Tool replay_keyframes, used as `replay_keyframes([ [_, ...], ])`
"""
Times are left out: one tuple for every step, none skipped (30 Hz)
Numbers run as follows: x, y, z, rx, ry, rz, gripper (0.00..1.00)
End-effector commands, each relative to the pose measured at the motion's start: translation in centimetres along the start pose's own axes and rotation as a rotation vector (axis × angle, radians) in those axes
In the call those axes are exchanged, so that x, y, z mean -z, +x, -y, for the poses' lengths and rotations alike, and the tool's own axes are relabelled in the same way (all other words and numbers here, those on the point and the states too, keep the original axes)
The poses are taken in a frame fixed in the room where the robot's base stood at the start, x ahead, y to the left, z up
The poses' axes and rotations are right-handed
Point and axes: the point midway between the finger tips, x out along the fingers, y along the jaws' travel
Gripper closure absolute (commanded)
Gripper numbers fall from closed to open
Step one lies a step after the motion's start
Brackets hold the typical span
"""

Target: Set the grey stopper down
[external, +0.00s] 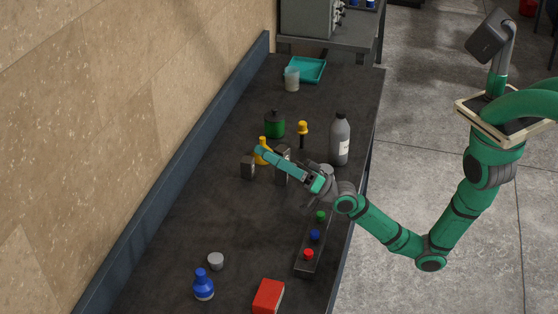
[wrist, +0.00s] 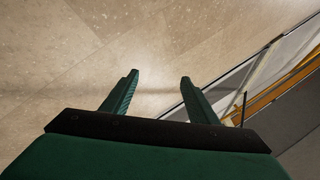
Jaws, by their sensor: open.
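A short round grey piece (external: 216,261), which looks like the grey stopper, rests on the dark bench (external: 180,235) at the near left, behind a blue flask (external: 203,286). My gripper (external: 260,151) is well away from it, farther up the bench, beside a yellow flask (external: 263,158) that it partly overlaps in the picture. In the wrist view my gripper (wrist: 160,77) is open, with nothing between its fingers, and it faces the tan wall (wrist: 70,60). I cannot tell whether it touches the yellow flask.
Two dark grey blocks (external: 247,167) stand near my gripper. A green jar (external: 274,124), a yellow-topped piece (external: 302,132) and a grey bottle (external: 340,140) stand behind. A button strip (external: 307,266) and red box (external: 268,296) lie nearer. A teal tray (external: 306,69) is at the back.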

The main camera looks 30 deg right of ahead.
Motion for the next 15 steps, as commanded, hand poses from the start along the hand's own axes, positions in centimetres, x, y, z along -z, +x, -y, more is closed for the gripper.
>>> replay_keyframes([
  [0.6, -1.1, -1.2, -0.049, 0.006, -0.032, 0.46],
  [1.0, -1.8, -2.0, -0.075, 0.003, -0.048, 0.46],
  [1.5, -2.7, -3.0, -0.111, -0.002, -0.069, 0.46],
  [1.8, -3.5, -3.7, -0.139, -0.005, -0.084, 0.46],
  [2.1, -4.3, -4.4, -0.167, -0.008, -0.098, 0.46],
  [2.5, -5.4, -5.4, -0.205, -0.016, -0.114, 0.46],
  [2.7, -6.3, -6.1, -0.235, -0.021, -0.125, 0.46],
  [2.9, -7.3, -6.8, -0.264, -0.027, -0.135, 0.46],
  [3.1, -8.6, -7.7, -0.304, -0.038, -0.147, 0.46],
  [3.2, -9.7, -8.3, -0.334, -0.044, -0.154, 0.46],
  [3.3, -10.8, -9.0, -0.364, -0.052, -0.161, 0.46],
  [3.4, -12.3, -9.8, -0.405, -0.063, -0.167, 0.46],
  [3.4, -13.4, -10.3, -0.435, -0.072, -0.17, 0.46],
  [3.4, -14.6, -10.8, -0.466, -0.082, -0.172, 0.46],
  [3.4, -16.3, -11.5, -0.508, -0.097, -0.174, 0.46],
])
